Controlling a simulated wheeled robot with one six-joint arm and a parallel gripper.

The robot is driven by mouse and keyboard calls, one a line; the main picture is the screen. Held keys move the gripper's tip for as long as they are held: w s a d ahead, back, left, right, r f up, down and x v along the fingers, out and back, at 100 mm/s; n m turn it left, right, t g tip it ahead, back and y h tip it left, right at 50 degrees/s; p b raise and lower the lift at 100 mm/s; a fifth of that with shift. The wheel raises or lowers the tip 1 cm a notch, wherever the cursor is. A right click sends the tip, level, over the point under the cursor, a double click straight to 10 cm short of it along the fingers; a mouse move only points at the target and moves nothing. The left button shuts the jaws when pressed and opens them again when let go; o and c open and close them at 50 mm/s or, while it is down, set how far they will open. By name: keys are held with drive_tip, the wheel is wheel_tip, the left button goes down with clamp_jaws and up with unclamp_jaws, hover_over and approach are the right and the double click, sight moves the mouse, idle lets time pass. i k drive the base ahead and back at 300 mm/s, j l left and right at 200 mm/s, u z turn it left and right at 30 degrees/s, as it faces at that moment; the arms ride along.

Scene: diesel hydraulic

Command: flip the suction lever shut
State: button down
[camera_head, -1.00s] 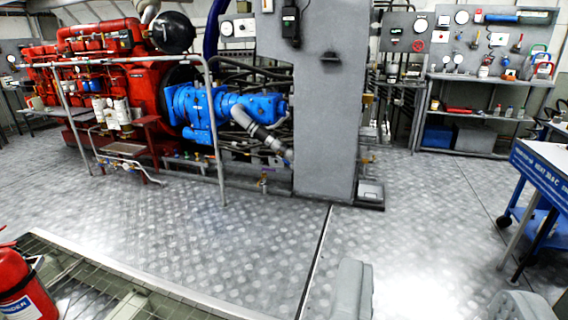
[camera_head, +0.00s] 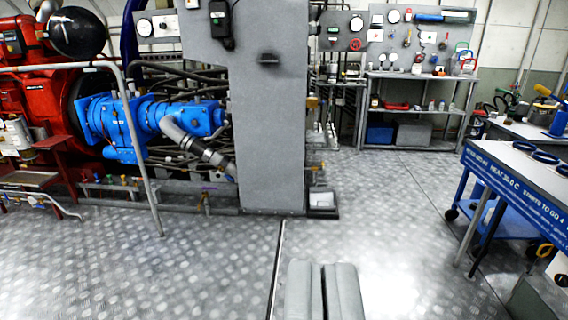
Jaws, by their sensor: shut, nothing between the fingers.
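My gripper (camera_head: 324,266) shows at the bottom centre, its two grey fingers side by side, shut and empty, above the open floor. It is well apart from the machinery. I cannot pick out the suction lever for certain. A blue hydraulic pump (camera_head: 150,117) sits left of the grey cabinet, with a grey and black hose (camera_head: 195,145) running down from it. A small valve with a purple handle (camera_head: 208,190) is on the low pipes under the hose. Small yellowish fittings (camera_head: 317,169) show at the cabinet's right side, too small to read.
The grey cabinet (camera_head: 268,140) stands ahead on the floor. A metal railing (camera_head: 140,160) stands before the red engine (camera_head: 40,90) at left. A blue-edged table (camera_head: 520,185) is at right, a shelf bench (camera_head: 415,112) at the back. The chequered floor between is clear.

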sight(228, 176)
drive_tip(key=i+j, duration=0.25)
drive_tip(key=i, duration=0.3)
drive_tip(key=i+j, duration=0.2)
drive_tip(key=i, duration=0.35)
drive_tip(key=i+j, duration=0.25)
drive_tip(key=i, duration=0.25)
drive_tip(key=i+j, duration=0.2)
drive_tip(key=i, duration=0.35)
drive_tip(key=i+j, duration=0.25)
drive_tip(key=i, duration=0.3)
drive_tip(key=i+j, duration=0.2)
drive_tip(key=i, duration=0.35)
drive_tip(key=j+u, duration=0.05)
